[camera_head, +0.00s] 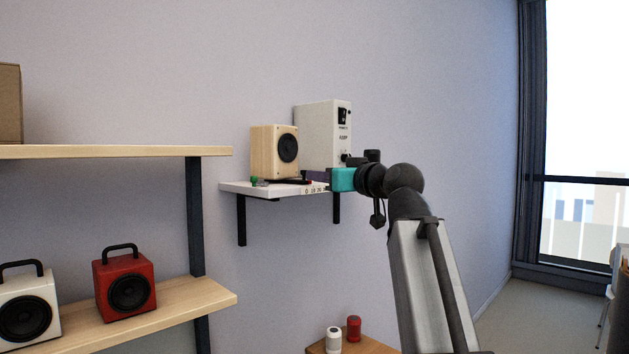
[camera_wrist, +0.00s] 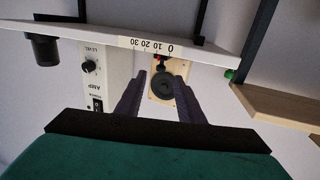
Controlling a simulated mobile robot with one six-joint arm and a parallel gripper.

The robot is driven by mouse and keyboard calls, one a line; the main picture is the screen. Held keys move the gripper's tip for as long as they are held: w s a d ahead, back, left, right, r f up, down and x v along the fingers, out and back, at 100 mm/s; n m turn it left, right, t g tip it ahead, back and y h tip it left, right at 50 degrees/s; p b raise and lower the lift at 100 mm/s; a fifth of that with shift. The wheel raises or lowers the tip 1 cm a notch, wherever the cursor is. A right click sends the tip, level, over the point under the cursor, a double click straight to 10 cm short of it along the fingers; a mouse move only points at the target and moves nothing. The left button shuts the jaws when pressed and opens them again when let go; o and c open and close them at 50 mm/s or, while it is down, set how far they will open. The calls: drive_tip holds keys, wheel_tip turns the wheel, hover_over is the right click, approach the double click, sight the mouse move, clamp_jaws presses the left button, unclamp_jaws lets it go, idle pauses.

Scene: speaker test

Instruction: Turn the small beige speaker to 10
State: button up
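The small beige wooden speaker (camera_head: 272,148) with a round black cone stands on the white wall shelf (camera_head: 235,188). In the wrist view, which looks upside down, the speaker (camera_wrist: 155,91) shows between my gripper's fingers. A number scale (camera_head: 313,189) from 0 upward runs along the shelf's front edge; it also shows in the wrist view (camera_wrist: 150,45). A small dark part with a red piece (camera_wrist: 161,57) lies between speaker and scale; its exact reading is unclear. My teal gripper (camera_wrist: 160,80) is open, in front of the shelf, with nothing visibly held. Finger contact cannot be told.
A white amp box (camera_head: 322,135) with a level knob (camera_wrist: 88,67) stands beside the speaker. A small green object (camera_head: 254,181) sits at the shelf's left end. Lower left, a wooden rack (camera_head: 190,300) holds a red speaker (camera_head: 124,285) and a white one (camera_head: 28,308).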

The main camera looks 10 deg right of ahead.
drive_tip(key=shift+b+v, duration=0.35)
drive_tip(key=shift+v, duration=1.8)
